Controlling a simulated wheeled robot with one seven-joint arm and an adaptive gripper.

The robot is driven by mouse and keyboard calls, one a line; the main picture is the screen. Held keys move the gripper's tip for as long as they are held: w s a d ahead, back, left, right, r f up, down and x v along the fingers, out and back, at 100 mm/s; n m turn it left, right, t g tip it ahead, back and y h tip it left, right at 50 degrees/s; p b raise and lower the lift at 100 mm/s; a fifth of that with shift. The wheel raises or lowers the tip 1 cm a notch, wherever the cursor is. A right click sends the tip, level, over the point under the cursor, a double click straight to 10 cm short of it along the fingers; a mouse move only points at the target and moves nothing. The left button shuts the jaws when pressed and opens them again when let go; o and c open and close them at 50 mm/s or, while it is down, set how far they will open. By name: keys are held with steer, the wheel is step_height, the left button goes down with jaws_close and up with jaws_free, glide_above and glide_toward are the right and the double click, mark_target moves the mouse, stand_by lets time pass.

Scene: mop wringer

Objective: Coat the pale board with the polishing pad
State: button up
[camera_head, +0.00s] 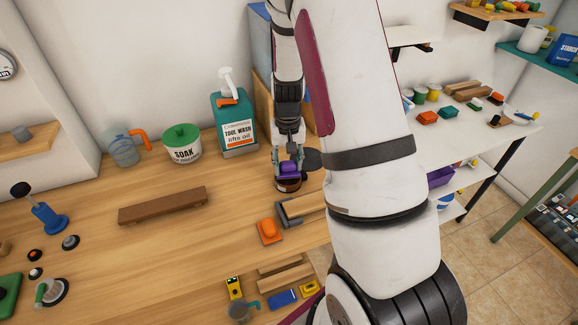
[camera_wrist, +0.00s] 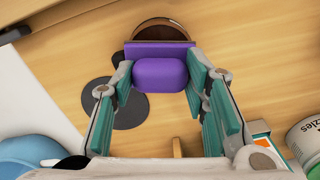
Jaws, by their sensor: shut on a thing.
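My gripper (camera_head: 288,158) is shut on the purple polishing pad (camera_head: 289,168), holding it by its raised grip. In the wrist view the pad (camera_wrist: 160,74) sits between the green finger pads of my gripper (camera_wrist: 158,82). A round dark tin (camera_head: 288,185) is directly under the pad; its rim (camera_wrist: 160,22) shows past the pad's far edge. I cannot tell whether the pad touches what is in the tin. A pale board (camera_head: 304,206) lies by a grey bracket in front of the tin, its right end hidden by my arm.
A dark disc (camera_wrist: 118,104) lies beside the tin. An orange block (camera_head: 268,229) is near the pale board, with more pale wood (camera_head: 285,273) in front. A brown board (camera_head: 162,205) lies left. The bench between is clear.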

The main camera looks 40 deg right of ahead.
mark_target(288, 162)
steer(key=shift+r+p, duration=0.8)
steer(key=shift+r, duration=1.7)
